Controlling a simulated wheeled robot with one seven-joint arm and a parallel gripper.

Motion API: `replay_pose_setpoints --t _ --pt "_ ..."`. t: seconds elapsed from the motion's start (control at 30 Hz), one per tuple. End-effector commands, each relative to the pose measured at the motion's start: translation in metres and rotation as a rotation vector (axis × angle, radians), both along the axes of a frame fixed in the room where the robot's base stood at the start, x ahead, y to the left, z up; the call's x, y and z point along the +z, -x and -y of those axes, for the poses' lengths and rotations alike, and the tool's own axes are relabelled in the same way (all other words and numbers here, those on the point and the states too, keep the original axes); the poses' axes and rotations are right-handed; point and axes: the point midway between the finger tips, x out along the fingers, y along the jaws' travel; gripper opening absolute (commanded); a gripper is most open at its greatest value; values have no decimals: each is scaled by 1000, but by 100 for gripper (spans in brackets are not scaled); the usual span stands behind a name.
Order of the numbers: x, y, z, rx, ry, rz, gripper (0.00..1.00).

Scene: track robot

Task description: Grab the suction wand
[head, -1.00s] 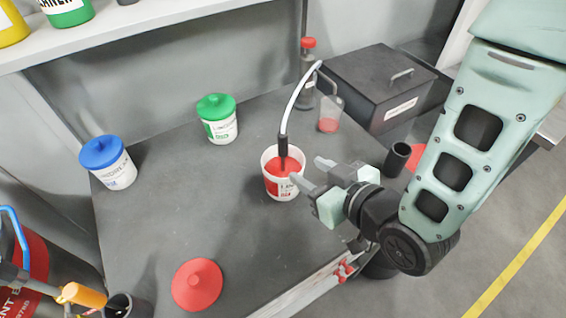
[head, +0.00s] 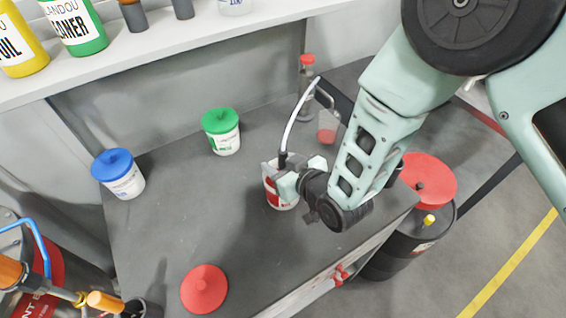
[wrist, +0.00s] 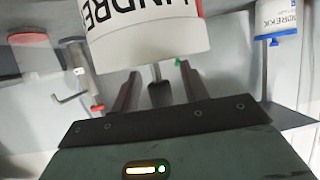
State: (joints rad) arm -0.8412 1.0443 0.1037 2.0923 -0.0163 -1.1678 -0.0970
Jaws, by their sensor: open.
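The suction wand (head: 283,160) has a dark handle and a pale curved hose rising from its top. It stands in a white tub (head: 284,200) with a red label on the bench. My gripper (head: 276,172) is at the tub's rim, beside the wand's handle, with its jaws open. In the wrist view the two dark fingers (wrist: 158,85) are apart, and a dark upright piece shows between them, perhaps the wand. The gripper hides part of the tub and the wand's lower end. I cannot tell whether the fingers touch the wand.
A green-lidded tub (head: 221,130) and a blue-lidded tub (head: 119,174) stand on the left of the bench (head: 185,225). A loose red lid (head: 204,289) lies near the front. A shelf (head: 190,33) runs above.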

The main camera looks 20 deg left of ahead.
Motion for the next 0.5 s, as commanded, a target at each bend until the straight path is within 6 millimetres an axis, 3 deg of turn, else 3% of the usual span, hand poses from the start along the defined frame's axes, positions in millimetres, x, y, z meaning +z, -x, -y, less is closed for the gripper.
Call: replay_pose_setpoints --t 0.3,0.47,0.5 --pt "-3 -3 -5 1 1 -1 45" --pt "-3 -3 -5 1 0 0 3" --pt "-3 -3 -4 1 0 0 0"
